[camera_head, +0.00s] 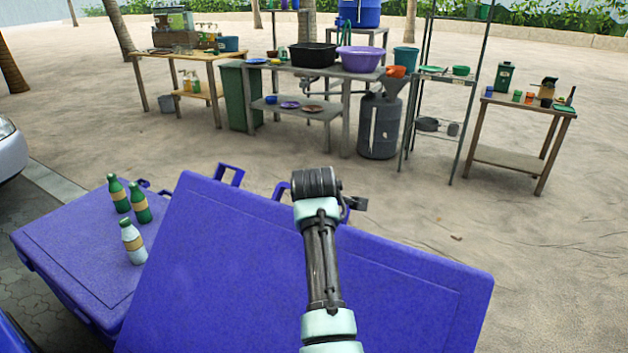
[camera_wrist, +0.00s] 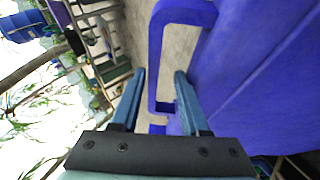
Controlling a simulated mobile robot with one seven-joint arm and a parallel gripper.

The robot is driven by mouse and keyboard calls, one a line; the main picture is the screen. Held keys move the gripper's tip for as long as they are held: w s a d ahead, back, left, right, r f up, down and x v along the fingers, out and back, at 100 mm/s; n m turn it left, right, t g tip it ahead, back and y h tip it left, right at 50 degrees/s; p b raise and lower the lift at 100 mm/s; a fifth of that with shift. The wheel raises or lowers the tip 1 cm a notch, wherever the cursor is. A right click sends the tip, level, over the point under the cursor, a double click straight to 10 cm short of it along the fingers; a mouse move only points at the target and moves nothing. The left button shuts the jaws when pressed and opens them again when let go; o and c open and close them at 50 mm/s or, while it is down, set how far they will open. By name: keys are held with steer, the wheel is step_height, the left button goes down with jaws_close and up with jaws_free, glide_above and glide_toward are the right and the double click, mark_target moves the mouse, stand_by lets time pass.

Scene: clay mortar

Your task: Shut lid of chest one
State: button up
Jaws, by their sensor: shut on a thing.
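A large blue chest lid (camera_head: 230,270) fills the front of the head view and stands raised and tilted. Its chest body is hidden beneath it. The lid's far edge carries loop handles, one of them the left handle (camera_head: 230,174). My arm reaches over the lid, and my gripper (camera_head: 354,204) is at the far edge, partly hidden by my wrist. In the wrist view, my gripper (camera_wrist: 158,72) has a blue lid handle (camera_wrist: 183,12) between its fingers and is shut on it. The lid (camera_wrist: 260,70) lies to the right there.
Another blue chest (camera_head: 62,250), closed, stands at left with green bottles (camera_head: 119,194) and a white bottle (camera_head: 132,242) on it. Sandy ground between is clear.

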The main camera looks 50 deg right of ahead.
steer(key=shift+p+v, duration=0.55)
steer(key=shift+v, duration=2.35)
